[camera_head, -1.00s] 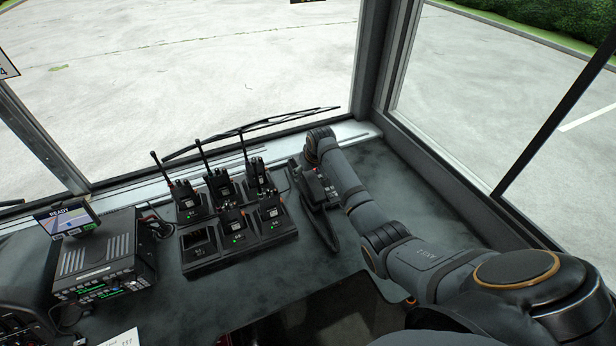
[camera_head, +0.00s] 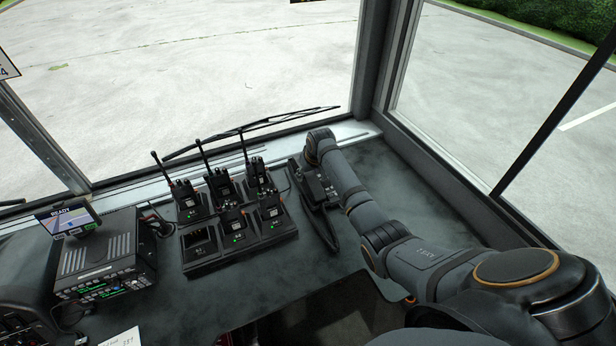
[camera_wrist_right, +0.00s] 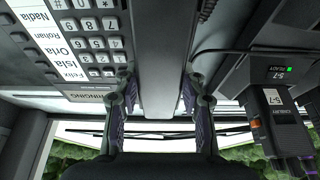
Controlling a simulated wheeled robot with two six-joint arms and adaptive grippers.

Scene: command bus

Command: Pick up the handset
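The handset (camera_head: 324,230) is a long dark bar lying along the left side of the desk phone (camera_head: 314,187). In the right wrist view the handset (camera_wrist_right: 160,45) runs down the middle, beside the phone's number keypad (camera_wrist_right: 98,44). The handset appears to be still at the phone. My left gripper is not in view.
A charger rack (camera_head: 240,247) with several handheld radios stands close left of the phone. A radio unit (camera_head: 105,262) with a small screen (camera_head: 68,218) is further left. The windscreen sill (camera_head: 352,131) is just behind the phone. The desk right of my arm is clear.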

